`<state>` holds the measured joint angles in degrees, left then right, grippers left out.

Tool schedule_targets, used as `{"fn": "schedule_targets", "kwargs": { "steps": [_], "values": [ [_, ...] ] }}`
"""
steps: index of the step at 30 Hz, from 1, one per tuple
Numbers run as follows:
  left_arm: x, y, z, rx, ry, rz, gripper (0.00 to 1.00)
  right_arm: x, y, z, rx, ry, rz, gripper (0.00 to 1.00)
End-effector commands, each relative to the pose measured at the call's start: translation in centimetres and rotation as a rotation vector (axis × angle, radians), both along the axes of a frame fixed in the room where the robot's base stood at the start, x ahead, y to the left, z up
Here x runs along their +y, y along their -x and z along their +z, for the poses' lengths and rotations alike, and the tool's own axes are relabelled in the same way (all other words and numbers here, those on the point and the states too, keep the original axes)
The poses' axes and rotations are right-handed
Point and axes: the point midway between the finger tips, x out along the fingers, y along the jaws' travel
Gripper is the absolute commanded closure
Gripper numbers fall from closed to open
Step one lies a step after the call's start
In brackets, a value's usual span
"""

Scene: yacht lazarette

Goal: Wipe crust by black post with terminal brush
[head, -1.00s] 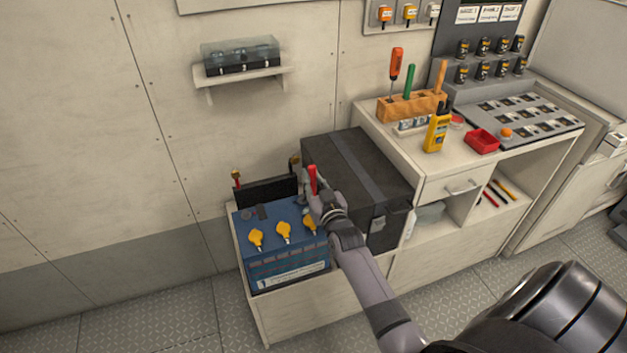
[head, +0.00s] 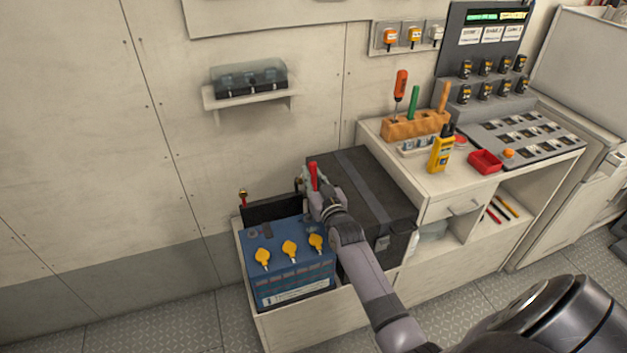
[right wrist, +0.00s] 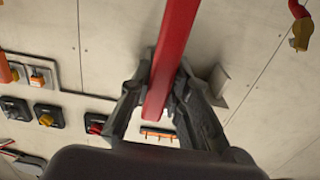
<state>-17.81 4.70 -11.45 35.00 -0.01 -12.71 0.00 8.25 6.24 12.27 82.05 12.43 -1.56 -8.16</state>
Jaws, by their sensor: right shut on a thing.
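My right gripper (head: 316,192) is shut on a red-handled brush (head: 313,176), above the back right corner of the blue battery (head: 290,292). In the right wrist view the red handle (right wrist: 176,45) runs up between the two fingers (right wrist: 163,95); the bristles cannot be made out. The right-hand battery post is largely hidden behind my gripper, so I cannot tell whether the brush touches it. A brass terminal with a red lead (head: 243,195) stands at the battery's back left. I cannot make out the crust. My left gripper is not in view.
A dark lidded box (head: 375,195) stands close to the right of the battery and my arm passes over its edge. A dark panel (head: 270,210) stands behind the battery. Yellow caps (head: 289,249) stick up from its top. A wall shelf (head: 248,98) is above.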

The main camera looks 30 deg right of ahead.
Motion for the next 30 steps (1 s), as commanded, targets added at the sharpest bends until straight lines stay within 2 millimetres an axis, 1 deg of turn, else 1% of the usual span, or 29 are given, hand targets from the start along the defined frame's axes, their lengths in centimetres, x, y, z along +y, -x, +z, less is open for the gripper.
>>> {"fn": "schedule_targets", "kwargs": {
  "steps": [1,3,8,11,25,28,30],
  "values": [
    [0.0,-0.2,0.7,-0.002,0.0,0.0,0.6,0.0,-0.2,0.9,-0.001,0.001,0.001,1.0],
    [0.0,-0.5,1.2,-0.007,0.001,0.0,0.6,-0.1,-0.4,1.5,-0.001,0.001,0.001,1.0],
    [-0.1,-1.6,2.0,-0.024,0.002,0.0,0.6,-0.2,-0.7,2.4,0.0,0.0,0.002,1.0],
    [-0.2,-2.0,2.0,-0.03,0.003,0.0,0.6,-0.2,-0.7,2.4,0.0,0.0,0.002,1.0],
    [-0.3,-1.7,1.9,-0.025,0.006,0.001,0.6,-0.2,-0.7,2.4,0.0,0.0,0.002,1.0],
    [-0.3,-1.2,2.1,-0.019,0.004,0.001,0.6,0.4,-0.1,2.3,0.001,-0.002,0.005,1.0],
    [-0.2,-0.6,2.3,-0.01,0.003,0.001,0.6,1.3,0.9,2.3,0.001,-0.001,0.008,1.0]
  ]
}}
